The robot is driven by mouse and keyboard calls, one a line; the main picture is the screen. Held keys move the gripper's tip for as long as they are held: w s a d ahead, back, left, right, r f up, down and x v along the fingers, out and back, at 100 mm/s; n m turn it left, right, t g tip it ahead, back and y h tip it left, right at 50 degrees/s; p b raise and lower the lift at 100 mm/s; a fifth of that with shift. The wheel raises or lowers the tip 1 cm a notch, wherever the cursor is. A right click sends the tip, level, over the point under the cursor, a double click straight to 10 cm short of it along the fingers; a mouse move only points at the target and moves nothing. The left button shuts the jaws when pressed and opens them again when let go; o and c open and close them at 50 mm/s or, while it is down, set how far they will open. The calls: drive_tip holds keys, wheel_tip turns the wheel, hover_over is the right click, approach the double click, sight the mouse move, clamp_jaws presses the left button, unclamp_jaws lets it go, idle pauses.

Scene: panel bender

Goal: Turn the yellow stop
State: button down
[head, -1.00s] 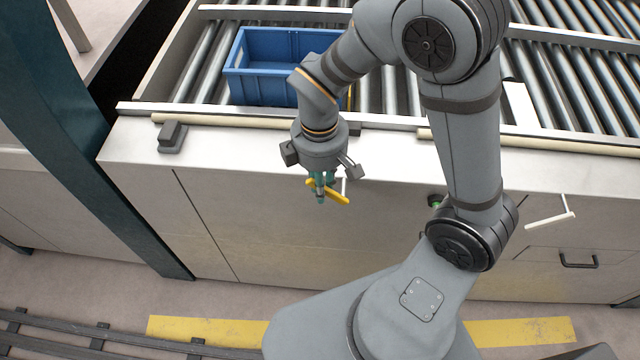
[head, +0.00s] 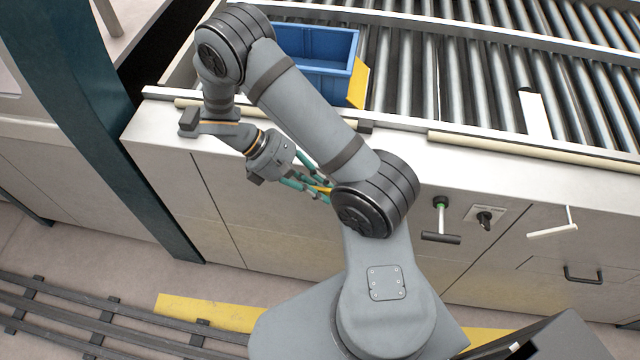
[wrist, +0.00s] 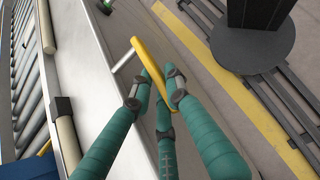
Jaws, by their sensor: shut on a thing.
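The yellow stop is a yellow bar on a pale stem at the front of the metal cabinet. In the wrist view the bar (wrist: 146,66) slants from upper left to lower right, its upper end free. In the head view only a short piece of the stop (head: 322,189) shows; my arm hides the rest. My gripper (wrist: 157,92) has green fingers with dark joints, shut around the bar's middle part. In the head view my gripper (head: 318,187) reaches the stop from the left, tilted. The exact finger contact is partly hidden.
Right of the stop are a black handle with a green collar (head: 440,220), a black knob (head: 485,218), a white handle (head: 552,231) and a dark drawer pull (head: 582,275). A blue bin (head: 315,48) stands on the rollers above. A teal post (head: 90,120) rises at left.

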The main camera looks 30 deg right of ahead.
drive_tip(key=shift+f+g+h+b, duration=0.3)
drive_tip(key=shift+f+g+h, duration=0.5)
drive_tip(key=shift+h, duration=0.2)
drive_tip(key=shift+d, duration=0.1)
drive_tip(key=c, duration=1.7)
unclamp_jaws()
drive_tip(key=shift+s, duration=0.1)
drive_tip(key=shift+o, duration=0.2)
drive_tip(key=shift+r, duration=0.1)
